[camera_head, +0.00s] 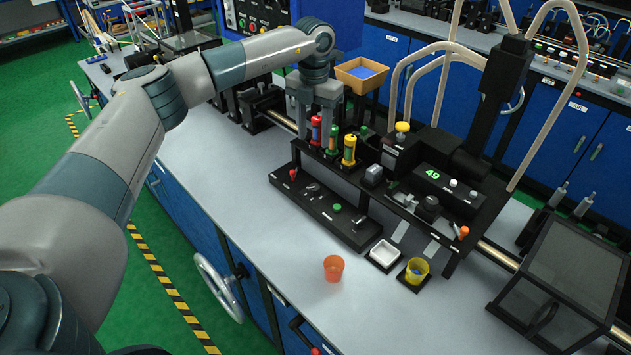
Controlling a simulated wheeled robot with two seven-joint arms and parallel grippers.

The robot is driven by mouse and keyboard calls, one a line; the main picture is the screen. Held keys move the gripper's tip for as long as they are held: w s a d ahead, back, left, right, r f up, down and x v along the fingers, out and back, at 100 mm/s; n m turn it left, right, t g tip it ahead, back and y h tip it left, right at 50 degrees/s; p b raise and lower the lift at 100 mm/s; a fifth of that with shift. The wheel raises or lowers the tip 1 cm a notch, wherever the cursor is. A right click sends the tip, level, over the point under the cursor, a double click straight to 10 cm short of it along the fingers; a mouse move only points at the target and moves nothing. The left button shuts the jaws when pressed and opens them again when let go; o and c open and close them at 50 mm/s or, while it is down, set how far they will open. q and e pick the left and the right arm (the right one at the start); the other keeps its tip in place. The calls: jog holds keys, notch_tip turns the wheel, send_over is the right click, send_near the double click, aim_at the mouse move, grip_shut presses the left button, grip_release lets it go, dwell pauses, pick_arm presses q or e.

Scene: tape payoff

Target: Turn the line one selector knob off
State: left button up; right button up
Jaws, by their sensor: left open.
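A low black control panel (325,210) lies on the grey bench in the middle of the head view. It carries a red-tipped switch (293,174), a dark knob (312,187), a green button (337,207) and another small knob (358,222). I cannot read any label, so I cannot tell which is the line one selector. My left gripper (314,128) is open and points down behind the panel's left end. Its fingers are around or in front of a red cylinder (316,131); contact is unclear. My right gripper is out of view.
Green (333,139) and yellow (349,150) cylinders stand close right of the gripper. A black machine with a "49" display (432,174) stands behind. An orange cup (334,268), white tray (384,254) and yellow cup (416,270) sit in front. The bench left of the panel is clear.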

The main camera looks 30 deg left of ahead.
pick_arm(q)
jog(key=shift+f, duration=0.15)
jog(key=p, duration=0.7)
send_near(314, 187)
notch_tip(314, 187, down, 8)
jog(key=shift+w+f, duration=0.1)
jog(key=shift+f, duration=0.1)
jog(key=c, duration=1)
